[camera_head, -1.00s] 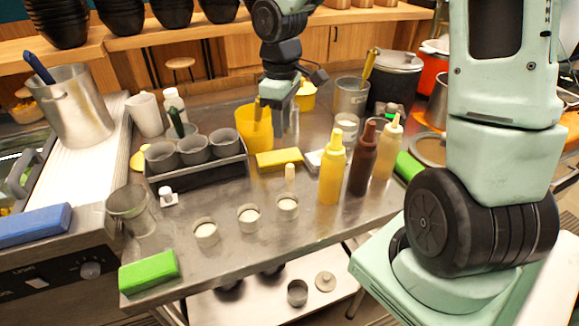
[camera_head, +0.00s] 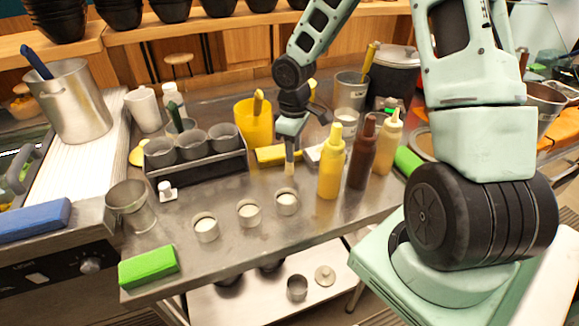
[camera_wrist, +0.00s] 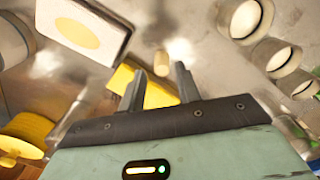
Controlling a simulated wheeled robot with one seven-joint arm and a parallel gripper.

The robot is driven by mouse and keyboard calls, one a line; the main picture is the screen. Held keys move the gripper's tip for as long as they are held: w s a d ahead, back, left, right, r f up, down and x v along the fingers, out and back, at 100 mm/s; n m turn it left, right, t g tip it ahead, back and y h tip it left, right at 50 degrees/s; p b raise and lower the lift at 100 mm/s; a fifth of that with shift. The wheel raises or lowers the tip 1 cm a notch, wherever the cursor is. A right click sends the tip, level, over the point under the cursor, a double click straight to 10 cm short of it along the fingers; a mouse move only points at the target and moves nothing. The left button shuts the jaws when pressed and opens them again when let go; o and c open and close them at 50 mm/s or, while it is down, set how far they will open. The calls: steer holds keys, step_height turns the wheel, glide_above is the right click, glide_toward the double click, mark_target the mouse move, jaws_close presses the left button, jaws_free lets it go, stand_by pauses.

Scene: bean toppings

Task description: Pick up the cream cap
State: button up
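The cream cap (camera_head: 289,168) is a small pale upright cylinder on the steel counter, behind the row of small cups and left of the yellow bottle. In the wrist view the cream cap (camera_wrist: 161,63) shows just beyond the fingertips, roughly centred between them. My gripper (camera_head: 290,154) points down, directly above the cap in the head view. In the wrist view my gripper (camera_wrist: 160,69) has its two fingers apart, with nothing held between them. I cannot tell whether the fingertips reach past the cap's top.
Yellow (camera_head: 331,165), brown (camera_head: 362,155) and tan (camera_head: 387,145) squeeze bottles stand close to the right. A yellow sponge (camera_head: 268,156) lies behind. Three filled cups, including the nearest one (camera_head: 287,203), stand in front. A dark rack (camera_head: 205,174) of grey cups is left.

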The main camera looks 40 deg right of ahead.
mark_target(289, 166)
steer(key=f, duration=0.2)
steer(key=w+f, duration=0.1)
steer(key=f, duration=0.1)
steer(key=shift+a+f, duration=0.1)
steer(key=shift+a, duration=0.25)
steer(key=shift+f, duration=0.55)
steer(key=c, duration=0.5)
